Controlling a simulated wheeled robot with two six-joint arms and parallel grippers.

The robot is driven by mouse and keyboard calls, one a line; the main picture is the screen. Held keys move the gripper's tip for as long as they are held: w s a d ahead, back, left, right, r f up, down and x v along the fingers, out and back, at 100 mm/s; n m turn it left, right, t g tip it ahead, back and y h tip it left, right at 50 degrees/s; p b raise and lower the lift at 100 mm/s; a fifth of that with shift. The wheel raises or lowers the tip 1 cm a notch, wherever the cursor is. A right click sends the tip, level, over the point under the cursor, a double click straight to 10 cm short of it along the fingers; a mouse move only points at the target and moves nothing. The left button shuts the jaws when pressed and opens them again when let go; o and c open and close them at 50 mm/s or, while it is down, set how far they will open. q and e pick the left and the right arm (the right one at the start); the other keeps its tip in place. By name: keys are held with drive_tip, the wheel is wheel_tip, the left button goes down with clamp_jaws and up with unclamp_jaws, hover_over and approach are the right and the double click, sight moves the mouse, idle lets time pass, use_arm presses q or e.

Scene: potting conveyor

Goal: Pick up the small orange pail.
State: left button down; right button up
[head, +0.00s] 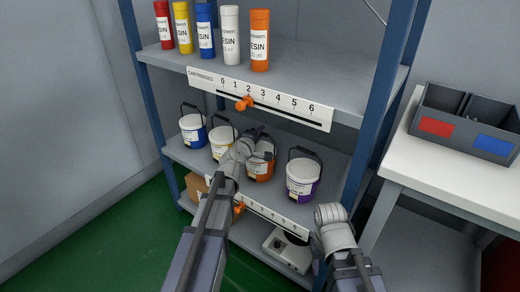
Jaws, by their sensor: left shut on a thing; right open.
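The small orange pail (262,172) is on the middle shelf, between a white-and-yellow pail (221,151) and a purple pail (302,186). It has a white label and part of it is hidden behind my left arm. My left gripper (258,136) is at the top of the orange pail, shut on it, apparently at its handle. The fingertips are small and partly hidden, and I cannot tell whether the pail's base touches the shelf. My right gripper (331,212) is open and empty, in front of the shelf's right end; its fingers are hard to make out.
A blue pail (193,136) stands at the left of the middle shelf (178,152). Several cartridges, including an orange one (260,42), stand on the upper shelf (320,82). Blue posts (385,100) frame the rack. A white table (430,165) with a grey bin (462,120) is at right.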

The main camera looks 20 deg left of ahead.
use_arm(q)
drive_tip(key=shift+r, duration=0.1)
wheel_tip(320, 180, up, 10)
drive_tip(key=p, duration=1)
